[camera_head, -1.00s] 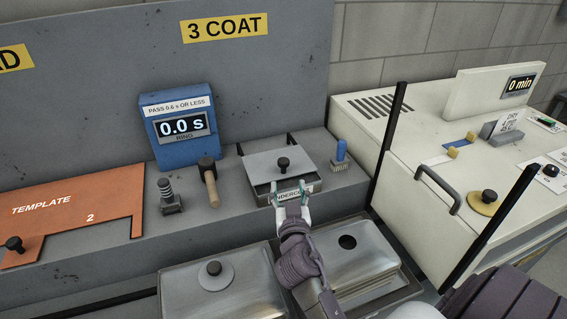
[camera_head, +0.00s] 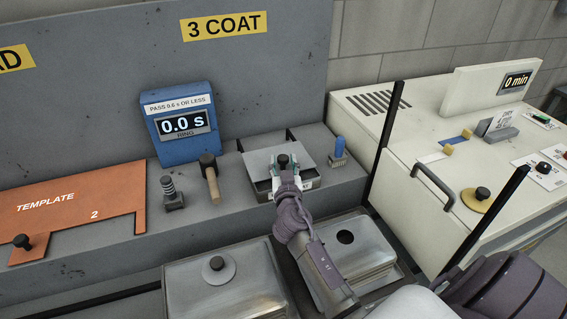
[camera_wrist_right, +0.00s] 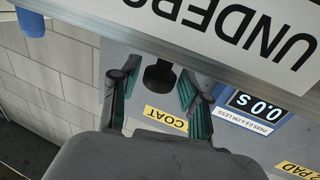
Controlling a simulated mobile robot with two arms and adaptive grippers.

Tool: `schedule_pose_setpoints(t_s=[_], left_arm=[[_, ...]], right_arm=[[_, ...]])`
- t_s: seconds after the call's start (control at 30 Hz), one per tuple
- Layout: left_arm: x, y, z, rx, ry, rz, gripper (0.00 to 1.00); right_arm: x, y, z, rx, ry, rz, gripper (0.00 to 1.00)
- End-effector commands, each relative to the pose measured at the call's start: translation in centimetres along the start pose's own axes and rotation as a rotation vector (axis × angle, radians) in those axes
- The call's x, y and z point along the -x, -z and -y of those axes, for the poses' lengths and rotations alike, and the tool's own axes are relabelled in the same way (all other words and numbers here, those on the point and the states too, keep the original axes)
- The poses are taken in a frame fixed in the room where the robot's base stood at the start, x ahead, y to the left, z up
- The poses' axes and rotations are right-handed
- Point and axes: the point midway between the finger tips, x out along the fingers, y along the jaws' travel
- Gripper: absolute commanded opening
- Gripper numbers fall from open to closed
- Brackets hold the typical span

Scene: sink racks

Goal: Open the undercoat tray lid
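The undercoat tray (camera_head: 312,184) is a small grey box on the ledge, with a flat grey lid (camera_head: 258,163) lying on it. A dark round knob (camera_head: 283,159) stands on the lid. My right gripper (camera_head: 285,168) is at the knob, with one finger on each side. In the right wrist view, the knob (camera_wrist_right: 159,74) shows between the two spread fingers of the gripper (camera_wrist_right: 157,98), with small gaps beside it. The tray's label (camera_wrist_right: 235,30) appears upside down there. My left gripper is not in view.
A wooden-handled tool (camera_head: 210,180) and a spring-like stand (camera_head: 171,193) are left of the tray. A blue-handled brush (camera_head: 338,150) is close on its right. A blue timer (camera_head: 178,123) stands behind. Metal sink lids (camera_head: 355,262) lie in front, and a black post (camera_head: 386,135) rises at right.

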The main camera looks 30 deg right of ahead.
Motion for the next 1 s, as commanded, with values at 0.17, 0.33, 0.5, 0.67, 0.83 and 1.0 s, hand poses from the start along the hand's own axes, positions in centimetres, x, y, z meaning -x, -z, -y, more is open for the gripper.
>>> schedule_pose_setpoints(t_s=[0.17, 0.33, 0.5, 0.67, 0.83, 1.0], left_arm=[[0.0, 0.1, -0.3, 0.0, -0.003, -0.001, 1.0], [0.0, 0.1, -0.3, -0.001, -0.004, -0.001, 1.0], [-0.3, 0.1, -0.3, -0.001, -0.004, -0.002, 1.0], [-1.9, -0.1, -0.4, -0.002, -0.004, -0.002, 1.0], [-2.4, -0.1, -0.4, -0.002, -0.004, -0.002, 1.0], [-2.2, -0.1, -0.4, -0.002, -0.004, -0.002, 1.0]], right_arm=[[0.0, 0.0, 0.0, 0.0, 0.0, 0.0, 0.11], [0.0, 0.0, 0.0, 0.0, 0.0, 0.0, 0.0], [-0.3, -0.1, 0.1, -0.001, 0.0, 0.0, 0.0], [-2.6, -0.4, 0.7, -0.003, -0.001, -0.003, 0.0], [-3.9, -0.1, 1.1, -0.001, 0.0, -0.001, 0.0], [-3.9, 0.0, 1.1, 0.0, 0.001, 0.0, 0.0]])
